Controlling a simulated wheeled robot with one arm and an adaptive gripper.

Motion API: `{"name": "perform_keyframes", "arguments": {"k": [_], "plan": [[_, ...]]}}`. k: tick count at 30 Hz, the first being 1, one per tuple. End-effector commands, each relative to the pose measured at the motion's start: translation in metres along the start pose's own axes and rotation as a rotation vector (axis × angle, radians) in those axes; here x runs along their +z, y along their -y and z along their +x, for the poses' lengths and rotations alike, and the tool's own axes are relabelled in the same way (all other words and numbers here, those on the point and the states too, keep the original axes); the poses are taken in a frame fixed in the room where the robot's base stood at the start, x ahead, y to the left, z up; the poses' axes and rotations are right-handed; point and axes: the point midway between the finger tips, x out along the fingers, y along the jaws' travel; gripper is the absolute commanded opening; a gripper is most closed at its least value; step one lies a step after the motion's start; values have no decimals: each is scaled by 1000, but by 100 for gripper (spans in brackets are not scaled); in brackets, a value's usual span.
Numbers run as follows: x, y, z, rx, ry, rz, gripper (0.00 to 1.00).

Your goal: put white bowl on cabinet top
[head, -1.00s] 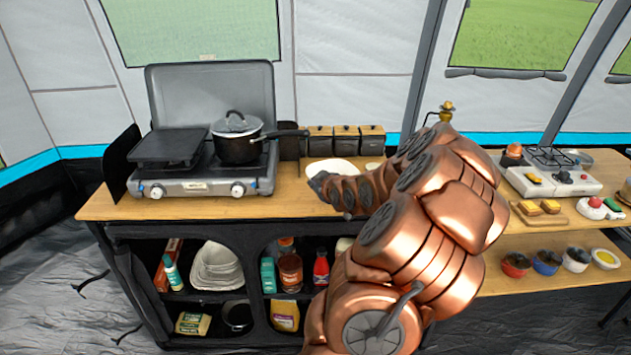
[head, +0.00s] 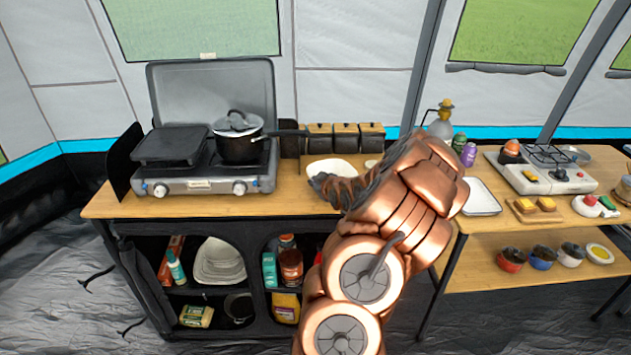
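A white bowl-like dish (head: 331,168) sits on the wooden cabinet top (head: 240,206), right of the stove. My arm partly covers its right side. A stack of white bowls or dishes (head: 219,262) stands in the cabinet's left upper shelf opening. My gripper (head: 322,186) is at the dark end of my copper arm, just in front of the dish in the picture. I cannot tell whether it touches the dish, or whether its fingers are open or holding anything.
A camp stove (head: 205,180) with a lidded pot (head: 239,140) fills the left of the top. Dark canisters (head: 345,138) stand behind the dish. On the right table are a white tray (head: 481,197), bottles (head: 468,154) and a small burner (head: 543,172). Bare wood lies before the stove.

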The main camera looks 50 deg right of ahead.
Motion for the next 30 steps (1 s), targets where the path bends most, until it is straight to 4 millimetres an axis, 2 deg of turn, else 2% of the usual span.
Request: {"name": "perform_keyframes", "arguments": {"k": [12, 13, 20, 30], "plan": [[5, 2, 2, 1, 0, 0, 0], [4, 2, 2, 1, 0, 0, 8], [4, 2, 2, 1, 0, 0, 31], [2, 1, 1, 1, 0, 0, 31]]}}
